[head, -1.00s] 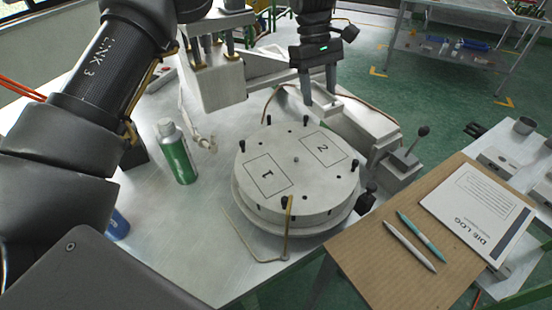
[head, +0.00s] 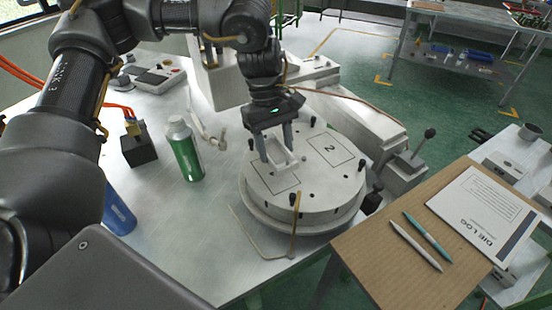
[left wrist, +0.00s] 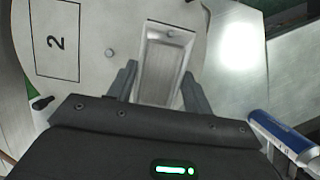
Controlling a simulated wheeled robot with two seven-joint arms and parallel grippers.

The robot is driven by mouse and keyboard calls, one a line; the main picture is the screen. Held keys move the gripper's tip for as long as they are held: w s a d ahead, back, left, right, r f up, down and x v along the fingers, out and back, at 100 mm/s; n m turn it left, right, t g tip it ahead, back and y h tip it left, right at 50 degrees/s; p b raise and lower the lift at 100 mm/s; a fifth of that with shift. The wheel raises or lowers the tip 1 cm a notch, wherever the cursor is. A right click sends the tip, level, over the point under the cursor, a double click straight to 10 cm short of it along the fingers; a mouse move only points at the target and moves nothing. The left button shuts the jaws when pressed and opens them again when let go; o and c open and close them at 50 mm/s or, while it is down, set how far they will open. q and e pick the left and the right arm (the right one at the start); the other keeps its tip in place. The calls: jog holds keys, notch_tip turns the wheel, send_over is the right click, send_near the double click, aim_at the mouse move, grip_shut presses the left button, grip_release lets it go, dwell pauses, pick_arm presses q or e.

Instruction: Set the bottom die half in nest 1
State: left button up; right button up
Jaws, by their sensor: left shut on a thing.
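My left gripper (head: 277,150) is shut on a grey, shallow rectangular die half (head: 284,163) with a recessed top. The die half also shows between the fingers in the left wrist view (left wrist: 164,68). It is at the far end of the outlined nest 1 (head: 277,184) on the round turntable (head: 322,191) and hides part of that outline and its number. I cannot tell whether it touches the turntable. Nest 2 (head: 331,149) is an empty outline to the right. My right gripper is not in view.
Black pegs stand around the turntable's rim. A thin bent rod (head: 296,225) stands at the front edge. A brown board (head: 385,262) with pens and a die log lies at the right.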

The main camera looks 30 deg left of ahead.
aim_at(272, 154)
pick_arm(q)
jog(key=shift+s+d+f, duration=0.15)
jog(key=shift+s, duration=0.1)
jog(key=shift+s+f, duration=0.25)
jog(key=f, duration=0.3)
jog(key=shift+w+a+p, duration=0.1)
jog(key=shift+a+p, duration=0.1)
jog(key=shift+p, duration=0.1)
jog(key=shift+d, duration=0.1)
jog(key=shift+f, duration=0.1)
jog(key=o, duration=1.3)
